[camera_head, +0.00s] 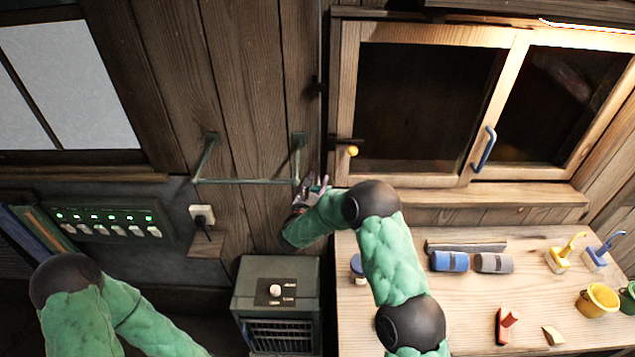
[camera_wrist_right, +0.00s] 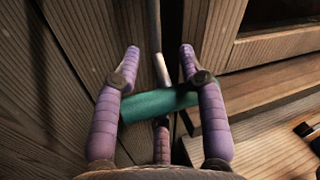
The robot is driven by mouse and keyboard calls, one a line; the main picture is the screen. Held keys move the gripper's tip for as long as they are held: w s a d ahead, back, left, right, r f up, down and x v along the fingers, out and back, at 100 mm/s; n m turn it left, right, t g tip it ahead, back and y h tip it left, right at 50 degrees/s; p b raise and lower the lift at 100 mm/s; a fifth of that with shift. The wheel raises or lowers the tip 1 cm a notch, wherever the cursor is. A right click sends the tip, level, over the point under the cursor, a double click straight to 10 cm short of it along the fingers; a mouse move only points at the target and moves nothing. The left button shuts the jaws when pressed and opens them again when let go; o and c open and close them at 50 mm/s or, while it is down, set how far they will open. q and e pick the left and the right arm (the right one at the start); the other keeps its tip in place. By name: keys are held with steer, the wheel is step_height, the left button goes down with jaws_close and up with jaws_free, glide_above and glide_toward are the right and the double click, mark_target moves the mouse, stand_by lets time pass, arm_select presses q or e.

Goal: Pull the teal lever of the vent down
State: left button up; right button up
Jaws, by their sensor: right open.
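The teal lever (camera_wrist_right: 155,103) crosses between the purple fingers of my right gripper (camera_wrist_right: 159,54) in the right wrist view. My right gripper is open, with its fingers spread on both sides of the lever; I cannot tell whether they touch it. In the head view my right gripper (camera_head: 311,188) is at the plank wall, left of the cabinet, and largely hides the lever. A thin grey rod (camera_wrist_right: 154,32) runs upward behind the lever in the wrist view. My left arm shows at the lower left of the head view, but its gripper is out of view.
A green rail (camera_head: 243,181) sticks out from the wall just left of my right gripper. A wooden cabinet (camera_head: 500,185) with glass doors is at the right. Below are a green heater (camera_head: 276,268) and a wooden bench (camera_head: 450,310) with blocks, pumps and buckets.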

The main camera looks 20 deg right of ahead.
steer(key=shift+w+d, duration=0.1)
steer(key=shift+w, duration=0.05)
jaws_close()
steer(key=shift+f, duration=0.1)
